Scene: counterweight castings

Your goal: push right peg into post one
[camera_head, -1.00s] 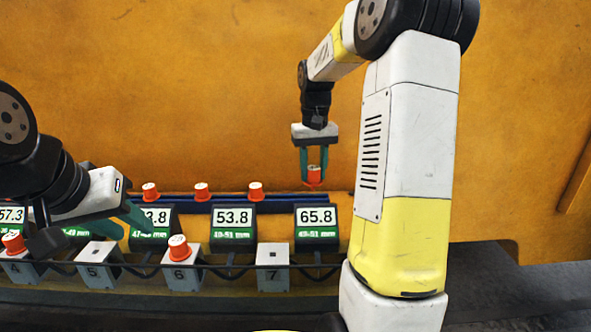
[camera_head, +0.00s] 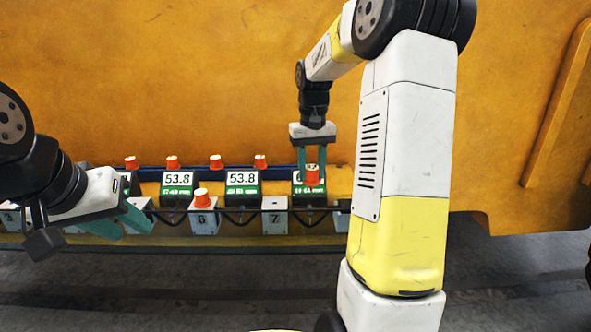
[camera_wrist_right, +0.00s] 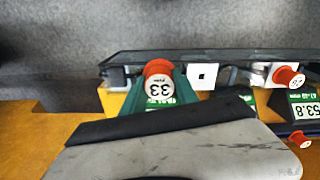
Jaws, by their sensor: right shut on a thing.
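My right gripper (camera_head: 312,168) is shut on an orange peg (camera_head: 312,176) with a white top, held in front of the rightmost display. In the right wrist view the held peg (camera_wrist_right: 158,82) shows "33" on its top between the teal fingers. My left gripper (camera_head: 122,222) is at the left, beside the post row, with its teal fingers apart and nothing seen between them. Post 6 (camera_head: 203,217) has an orange peg (camera_head: 203,197) in its top. Post 7 (camera_head: 275,215) has no peg. I see no post marked one.
Green-and-black displays stand behind the posts, two reading 53.8 (camera_head: 241,178). The rightmost display (camera_head: 303,195) is partly hidden by the held peg. Several orange pegs (camera_head: 215,161) stand along a blue rail behind. A dark bar runs along the posts. Grey floor (camera_head: 200,290) lies open in front.

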